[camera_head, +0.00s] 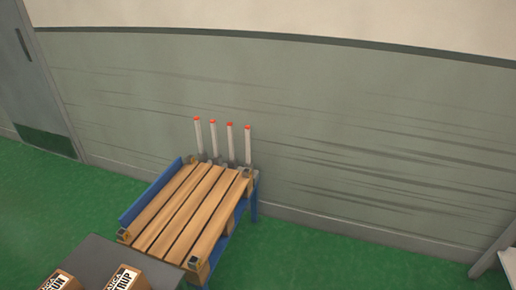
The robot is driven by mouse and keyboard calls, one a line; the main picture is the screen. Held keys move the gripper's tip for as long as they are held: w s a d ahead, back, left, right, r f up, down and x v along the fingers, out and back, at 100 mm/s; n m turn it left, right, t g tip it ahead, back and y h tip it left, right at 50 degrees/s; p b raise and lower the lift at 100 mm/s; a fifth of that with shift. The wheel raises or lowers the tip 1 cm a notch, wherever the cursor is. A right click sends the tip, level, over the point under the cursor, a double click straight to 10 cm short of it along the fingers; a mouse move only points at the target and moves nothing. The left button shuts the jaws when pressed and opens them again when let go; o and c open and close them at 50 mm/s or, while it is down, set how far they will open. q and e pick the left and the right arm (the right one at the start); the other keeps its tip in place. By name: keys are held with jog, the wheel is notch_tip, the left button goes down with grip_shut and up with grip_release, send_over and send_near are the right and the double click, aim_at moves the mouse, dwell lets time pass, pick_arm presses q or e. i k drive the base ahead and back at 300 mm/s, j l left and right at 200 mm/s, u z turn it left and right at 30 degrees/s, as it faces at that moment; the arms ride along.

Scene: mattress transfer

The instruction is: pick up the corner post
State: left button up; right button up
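Several slim white corner posts with red tops stand upright in a row, close together, at the far end of a wooden pallet (186,212). From left to right they are the first post (199,138), the second post (215,141), the third post (231,145) and the rightmost post (248,148). Small grey holders show around their lower ends, so their bases are partly hidden. The pallet lies on a blue stand (148,197) with a raised side along the left. Neither of my grippers is in view.
A dark grey surface (92,258) with two cardboard boxes (124,279) stands at the front left, close to the pallet. A wall runs behind the posts. A door (38,85) is at the far left. Green floor (330,262) is open right of the pallet.

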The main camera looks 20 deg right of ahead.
aim_at(247, 128)
jog(key=i+l+z, duration=0.15)
jog(key=i+l, duration=0.75)
